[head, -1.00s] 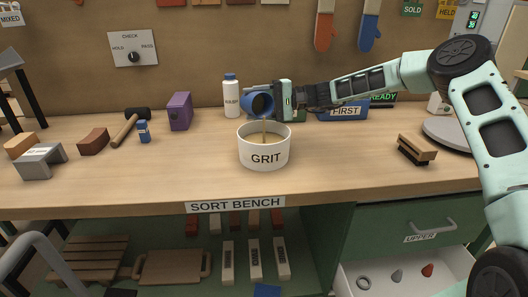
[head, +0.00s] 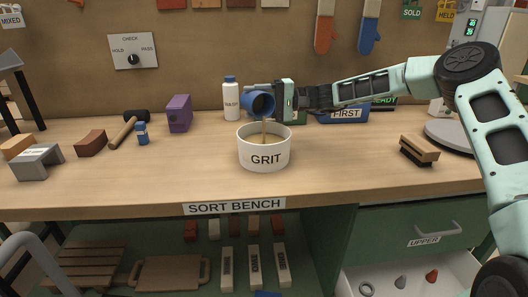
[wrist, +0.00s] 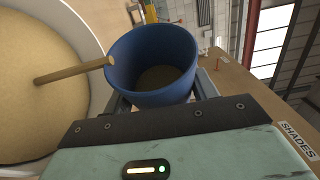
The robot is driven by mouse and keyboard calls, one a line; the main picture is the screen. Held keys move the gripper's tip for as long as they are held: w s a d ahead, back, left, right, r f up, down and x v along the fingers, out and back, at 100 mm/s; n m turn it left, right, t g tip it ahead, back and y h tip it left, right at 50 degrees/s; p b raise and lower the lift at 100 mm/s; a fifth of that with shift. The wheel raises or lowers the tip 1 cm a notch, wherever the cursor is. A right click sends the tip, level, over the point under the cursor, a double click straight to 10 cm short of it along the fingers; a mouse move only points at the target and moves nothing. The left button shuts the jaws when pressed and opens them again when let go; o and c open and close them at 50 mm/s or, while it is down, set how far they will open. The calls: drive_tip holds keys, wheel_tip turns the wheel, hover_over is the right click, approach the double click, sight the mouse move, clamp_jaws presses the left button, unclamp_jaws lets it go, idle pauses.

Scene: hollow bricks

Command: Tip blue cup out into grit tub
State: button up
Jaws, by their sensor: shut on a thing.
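My gripper (head: 266,93) is shut on the blue cup (head: 258,103) and holds it tipped above the grit tub (head: 264,160). The tub is a round white bowl labelled GRIT, standing on the bench. The cup's mouth faces toward the tub side. A tan stream (head: 264,127) runs from the cup's lip down into the tub. In the wrist view the cup (wrist: 150,80) shows some tan grit (wrist: 160,78) inside. The tub's rim (wrist: 92,25) is at the left there, with tan grit (wrist: 40,90) filling much of the view of its inside.
A white bottle (head: 231,103) with a blue cap stands just left of the cup. A blue FIRST bin (head: 345,116) is behind my arm. A brush (head: 418,150) lies at the right, a purple box (head: 179,113) and a mallet (head: 124,132) at the left. Bench around the tub is clear.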

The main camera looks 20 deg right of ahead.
drive_tip(key=shift+f+b, duration=0.1)
drive_tip(key=shift+b, duration=0.25)
drive_tip(key=shift+s+d+n+b, duration=0.1)
drive_tip(key=shift+s+n+b, duration=0.05)
drive_tip(key=shift+n+b, duration=0.45)
drive_tip(key=shift+s+r+y+b, duration=0.1)
drive_tip(key=shift+r+y+b, duration=0.3)
drive_tip(key=shift+b, duration=0.1)
drive_tip(key=shift+n+b, duration=0.3)
drive_tip(key=shift+b, duration=0.4)
drive_tip(key=shift+s+n+b, duration=0.15)
drive_tip(key=shift+n+b, duration=0.35)
drive_tip(key=shift+b, duration=0.15)
drive_tip(key=shift+s+r+n+y+b, duration=0.1)
drive_tip(key=shift+r+n+y+b, duration=0.2)
drive_tip(key=shift+r+b, duration=0.05)
